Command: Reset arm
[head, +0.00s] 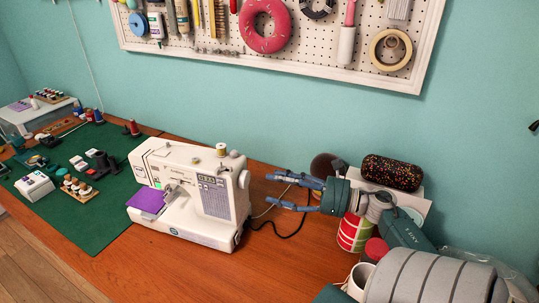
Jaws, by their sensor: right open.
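My right gripper (270,190) is in the head view, right of the white sewing machine (205,190). Its two blue fingers point left and are spread apart, with nothing between them. It is held above the wooden table (285,265), and its fingertips are apart from the machine. My right arm comes in from the lower right and hides part of the table there. My left gripper is not in view.
A purple cloth (147,200) lies at the machine. A green mat (95,225) with several small items covers the left. A dark patterned case (392,172) and a red-green tin (353,232) stand close to my right gripper. A pegboard (345,72) hangs behind.

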